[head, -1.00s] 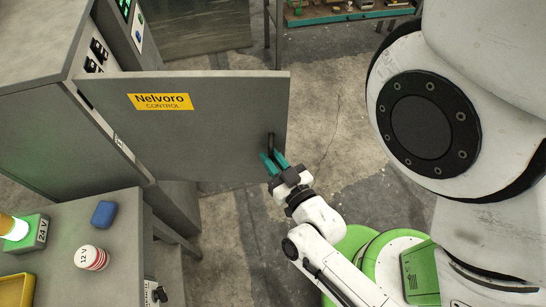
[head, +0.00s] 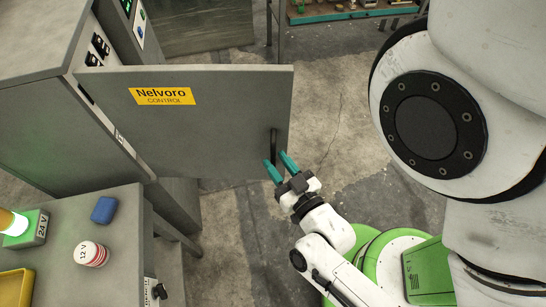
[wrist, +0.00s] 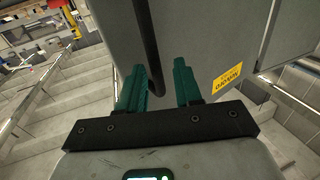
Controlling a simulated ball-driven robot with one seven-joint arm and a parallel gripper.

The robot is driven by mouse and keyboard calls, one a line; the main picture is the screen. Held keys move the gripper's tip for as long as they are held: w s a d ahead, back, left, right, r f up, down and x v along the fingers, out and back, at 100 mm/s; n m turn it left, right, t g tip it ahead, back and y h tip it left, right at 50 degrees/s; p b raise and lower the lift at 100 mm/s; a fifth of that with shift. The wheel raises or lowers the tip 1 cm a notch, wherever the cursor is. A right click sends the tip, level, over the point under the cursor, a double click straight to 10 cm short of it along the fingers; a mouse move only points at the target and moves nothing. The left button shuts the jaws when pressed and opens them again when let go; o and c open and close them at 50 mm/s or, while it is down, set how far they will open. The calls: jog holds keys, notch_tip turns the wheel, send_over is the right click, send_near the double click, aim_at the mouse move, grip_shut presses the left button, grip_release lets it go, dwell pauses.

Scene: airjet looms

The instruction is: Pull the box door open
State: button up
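The box door (head: 215,120) is a grey panel with a yellow "Nelvoro CONTROL" label. It stands swung out from the grey control box (head: 40,130), hinged at its left edge in the head view. A dark bar handle (head: 274,144) is near its right edge; it also shows in the wrist view (wrist: 147,45). My gripper (head: 281,166) has two teal fingers, spread apart, at the handle's lower end. In the wrist view the handle's end appears between the fingers (wrist: 163,85), nearer the left one. Whether they touch it is unclear.
A grey table (head: 90,250) at lower left bears a blue block (head: 104,210), a 12 V cylinder (head: 91,254), a 24 V lamp unit (head: 28,230) and a yellow tray (head: 16,289). A shelf (head: 350,12) stands at the back. Floor right of the door is clear.

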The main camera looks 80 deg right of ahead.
jog(key=v, duration=0.8)
jog(key=shift+b, duration=0.45)
jog(key=shift+w, duration=0.1)
jog(key=w+a+f+n+g+y, duration=0.2)
jog(key=w+f+n+g+y, duration=0.6)
jog(key=y, duration=0.5)
jog(key=shift+w+f+n+g+y, duration=0.35)
jog(key=shift+w+n+g, duration=0.35)
jog(key=shift+w+g, duration=0.65)
jog(key=shift+w+a+r, duration=0.1)
